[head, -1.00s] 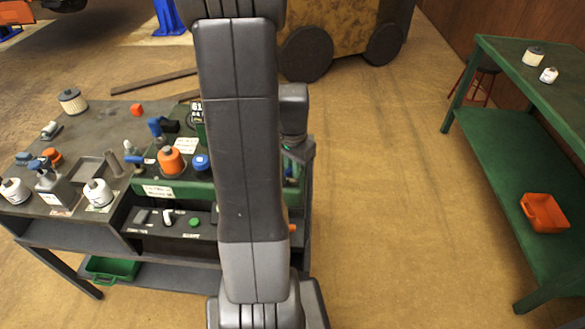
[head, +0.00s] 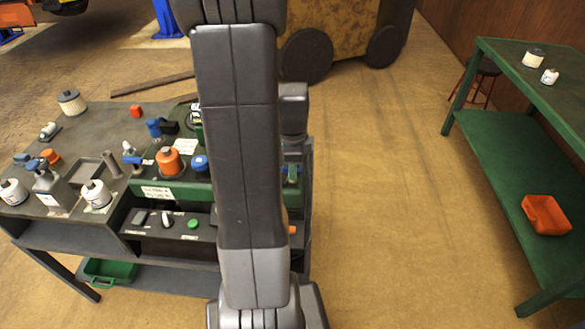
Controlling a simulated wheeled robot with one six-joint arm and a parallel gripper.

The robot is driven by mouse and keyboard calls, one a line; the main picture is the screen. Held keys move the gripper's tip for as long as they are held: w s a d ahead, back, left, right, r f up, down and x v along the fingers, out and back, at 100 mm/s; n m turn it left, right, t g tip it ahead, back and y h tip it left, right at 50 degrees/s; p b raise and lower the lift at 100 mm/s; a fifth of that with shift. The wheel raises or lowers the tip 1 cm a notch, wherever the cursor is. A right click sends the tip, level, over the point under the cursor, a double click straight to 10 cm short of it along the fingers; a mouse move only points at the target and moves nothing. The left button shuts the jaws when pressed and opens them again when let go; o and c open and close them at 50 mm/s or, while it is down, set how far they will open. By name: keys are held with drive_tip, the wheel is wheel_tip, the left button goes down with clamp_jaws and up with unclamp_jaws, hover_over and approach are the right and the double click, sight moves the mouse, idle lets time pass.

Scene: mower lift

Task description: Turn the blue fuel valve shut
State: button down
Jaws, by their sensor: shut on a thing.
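My gripper (head: 291,168) points down at the right end of the dark workbench (head: 60,232), partly hidden behind my own arm. Its jaws are shut on a small blue part, which looks like the handle of the blue fuel valve (head: 292,176). The part sits at the right end of the green machine housing (head: 180,190). The view is too small and too covered to tell how far the handle is turned.
An orange-capped canister (head: 169,162), a blue cap (head: 200,163) and a blue lever (head: 137,161) stand left of my arm. A green shelf table (head: 470,170) with an orange bin (head: 546,214) is at the right. The floor between is clear.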

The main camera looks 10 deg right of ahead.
drive_tip(key=shift+m, duration=0.5)
idle(0.3)
drive_tip(key=c, duration=1.5)
unclamp_jaws()
drive_tip(key=shift+o, duration=0.2)
drive_tip(key=shift+r, duration=0.1)
wheel_tip(320, 180, up, 14)
drive_tip(key=shift+f, duration=0.3)
wheel_tip(320, 180, down, 14)
drive_tip(key=shift+r, duration=0.2)
